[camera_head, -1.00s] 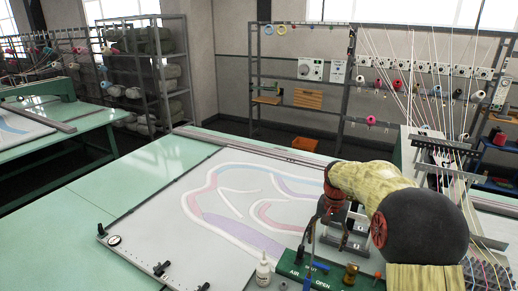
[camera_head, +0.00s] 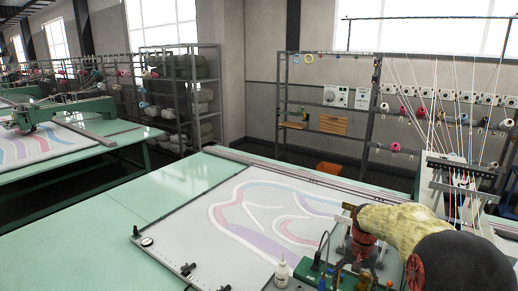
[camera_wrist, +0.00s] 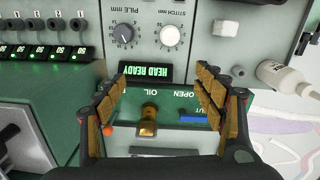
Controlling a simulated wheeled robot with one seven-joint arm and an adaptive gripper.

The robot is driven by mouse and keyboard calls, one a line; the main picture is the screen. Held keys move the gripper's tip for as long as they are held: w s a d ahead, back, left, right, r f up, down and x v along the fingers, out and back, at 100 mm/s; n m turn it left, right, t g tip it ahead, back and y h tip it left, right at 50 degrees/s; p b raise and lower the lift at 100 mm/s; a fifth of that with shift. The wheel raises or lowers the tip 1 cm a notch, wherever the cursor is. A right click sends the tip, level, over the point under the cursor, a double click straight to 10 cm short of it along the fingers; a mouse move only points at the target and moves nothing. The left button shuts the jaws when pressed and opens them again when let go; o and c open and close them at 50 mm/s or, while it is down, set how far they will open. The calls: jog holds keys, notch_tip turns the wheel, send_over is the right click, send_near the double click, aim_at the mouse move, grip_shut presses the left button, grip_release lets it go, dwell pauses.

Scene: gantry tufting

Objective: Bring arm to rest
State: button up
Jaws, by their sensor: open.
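My arm, with a yellow sleeve and a dark round joint, reaches in from the lower right of the head view. My gripper (camera_wrist: 160,78) is open and empty in the wrist view, its two padded fingers spread apart. Between and below them is a green panel (camera_wrist: 176,103) marked OIL and OPEN, with a brass knob (camera_wrist: 148,122) and a blue lever (camera_wrist: 200,118). Behind the fingers a lit display (camera_wrist: 146,73) reads HEAD READY, under two dials. In the head view my fingertips cannot be made out clearly.
A white bottle (camera_head: 281,272) stands left of the panel; it also shows in the wrist view (camera_wrist: 285,78). The tufting cloth (camera_head: 185,235) with its coloured pattern lies on a pale green table (camera_head: 95,225). Yarn racks stand behind. The left of the table is clear.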

jog(key=s+a+n+t+b, duration=0.2)
jog(key=s+b, duration=0.3)
jog(key=s, duration=0.5)
jog(key=s+a+r+n+t+b, duration=0.1)
jog(key=s+a+b, duration=0.4)
jog(key=s, duration=0.6)
jog(key=s+a+r+n+t+b, duration=0.1)
jog(key=s+a+n+t+b, duration=0.1)
jog(key=s, duration=0.9)
jog(key=shift+a+n+t+b, duration=0.3)
jog(key=shift+a+t+b, duration=0.2)
jog(key=shift+a+b, duration=0.9)
jog(key=shift+d, duration=0.25)
jog(key=shift+c, duration=0.6)
